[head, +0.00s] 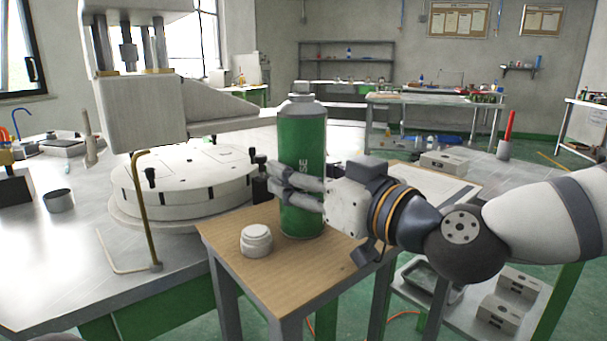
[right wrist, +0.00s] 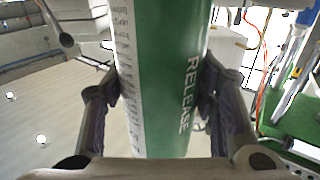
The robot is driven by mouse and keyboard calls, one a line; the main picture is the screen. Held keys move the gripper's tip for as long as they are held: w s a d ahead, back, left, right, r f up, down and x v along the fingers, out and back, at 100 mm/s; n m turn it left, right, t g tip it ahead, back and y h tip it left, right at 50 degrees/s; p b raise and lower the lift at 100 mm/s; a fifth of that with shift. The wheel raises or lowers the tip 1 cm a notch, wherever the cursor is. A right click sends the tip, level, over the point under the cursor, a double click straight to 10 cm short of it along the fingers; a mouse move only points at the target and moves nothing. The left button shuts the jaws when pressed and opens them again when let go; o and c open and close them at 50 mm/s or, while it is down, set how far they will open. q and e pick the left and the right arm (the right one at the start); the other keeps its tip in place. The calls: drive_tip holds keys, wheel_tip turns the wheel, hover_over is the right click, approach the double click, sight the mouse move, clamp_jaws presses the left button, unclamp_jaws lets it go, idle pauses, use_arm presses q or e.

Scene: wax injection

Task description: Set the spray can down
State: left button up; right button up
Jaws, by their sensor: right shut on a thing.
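The spray can (head: 302,140) is green with a grey top and stands upright over the small wooden table (head: 228,232). My right gripper (head: 290,190) is shut around its lower half from the right. In the right wrist view, the green can (right wrist: 165,80) with "RELEASE" lettering sits between both fingers (right wrist: 160,85). The can's base appears at the wooden top; whether it touches cannot be told for sure. A white round cap (head: 256,240) lies on the wooden top to the left of the can. My left gripper is not in view.
A white round turntable (head: 185,180) of the machine stands on the metal bench left of the can. A bent brass rod (head: 143,205) and a dark cup (head: 59,201) are there too. The wooden top in front of the can is clear.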

sight(319, 176)
drive_tip(key=o, duration=1.5)
drive_tip(key=shift+r, duration=0.1)
drive_tip(key=shift+s+d, duration=0.15)
drive_tip(key=p+v, duration=0.1)
drive_tip(key=v, duration=0.7)
drive_tip(key=shift+r, duration=0.2)
use_arm(q)
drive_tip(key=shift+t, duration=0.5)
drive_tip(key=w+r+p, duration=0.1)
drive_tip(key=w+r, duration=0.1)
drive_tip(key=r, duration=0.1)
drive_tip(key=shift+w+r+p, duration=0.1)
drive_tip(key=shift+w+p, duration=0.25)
drive_tip(key=shift+p, duration=0.05)
use_arm(e)
drive_tip(key=v, duration=0.3)
drive_tip(key=shift+s+d+f, duration=0.15)
drive_tip(key=shift+s+f, duration=0.1)
